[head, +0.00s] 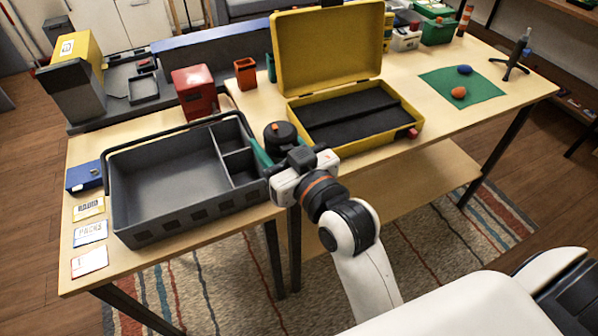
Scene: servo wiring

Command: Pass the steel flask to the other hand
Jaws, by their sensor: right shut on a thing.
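My right gripper (276,152) reaches in from the lower right, over the tool tray's right end. It is shut on a dark, round-topped thing (280,133), which I take to be the steel flask seen from above. Only its dark top shows clearly; the gripper and wrist hide most of its body, and no bright steel is visible. A green strip, probably a finger, shows at the gripper's left side. I cannot tell whether the flask touches anything below. My left gripper is not in view.
A grey handled tray (165,178) with compartments is at the left. An open yellow case (325,58) stands behind the gripper. A red box (194,92) and small orange cup (245,73) stand behind the tray. A green mat (480,90) lies right.

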